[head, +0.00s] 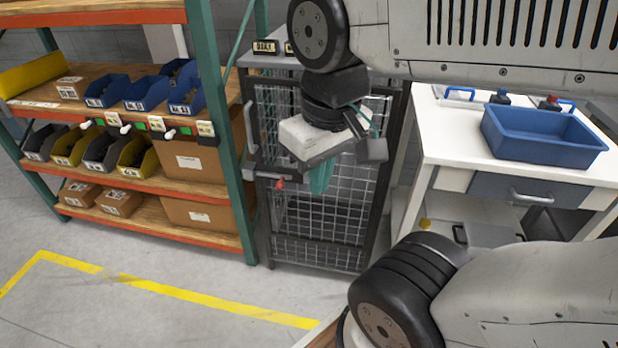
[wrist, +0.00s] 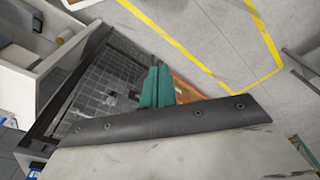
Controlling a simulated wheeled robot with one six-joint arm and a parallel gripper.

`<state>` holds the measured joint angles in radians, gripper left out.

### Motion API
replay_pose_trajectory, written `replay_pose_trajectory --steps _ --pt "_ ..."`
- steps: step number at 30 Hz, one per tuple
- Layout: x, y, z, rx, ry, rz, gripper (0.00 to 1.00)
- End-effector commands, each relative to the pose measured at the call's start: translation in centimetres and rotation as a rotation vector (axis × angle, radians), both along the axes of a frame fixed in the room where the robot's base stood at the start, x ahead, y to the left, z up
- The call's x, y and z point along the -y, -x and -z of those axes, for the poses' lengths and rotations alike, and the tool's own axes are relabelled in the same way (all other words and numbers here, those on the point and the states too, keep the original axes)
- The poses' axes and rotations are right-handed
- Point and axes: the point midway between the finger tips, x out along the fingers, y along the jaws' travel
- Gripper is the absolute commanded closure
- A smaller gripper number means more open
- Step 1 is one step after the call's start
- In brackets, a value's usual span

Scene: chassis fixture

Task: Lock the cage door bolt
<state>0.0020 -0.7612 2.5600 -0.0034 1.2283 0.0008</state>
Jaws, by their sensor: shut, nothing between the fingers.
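The cage (head: 330,228) stands in the middle of the head view, with a dark frame and a wire mesh door; its mesh also shows in the wrist view (wrist: 98,92). The bolt (head: 280,183) has a red knob and sits on the left side of the door front, below a grey pull handle (head: 249,127). Whether the bolt is engaged is too small to tell. My gripper (head: 320,180) has teal fingers pressed together and empty, in front of the mesh, to the right of the bolt knob and apart from it in the picture. The fingers show in the wrist view (wrist: 157,84); the knob is not discernible there.
A shelf rack (head: 160,185) with bins and boxes stands close on the cage's left. A white workbench (head: 460,140) with a blue tray (head: 540,137) stands on its right. The grey floor in front, with a yellow line (head: 200,298), is clear.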

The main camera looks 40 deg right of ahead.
Motion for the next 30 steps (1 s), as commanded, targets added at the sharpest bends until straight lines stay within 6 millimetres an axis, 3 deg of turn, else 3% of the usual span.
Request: replay_pose_trajectory --steps 11,16,24,30 --pt "0.0 -0.1 0.1 -0.006 -0.006 0.005 1.0" --pt "-0.5 -1.3 0.9 -0.086 -0.089 0.077 1.0" --pt "-1.5 -7.0 3.9 -0.322 -0.426 0.385 1.0" --pt "-0.1 -12.6 6.9 -0.455 -0.71 0.663 1.0"
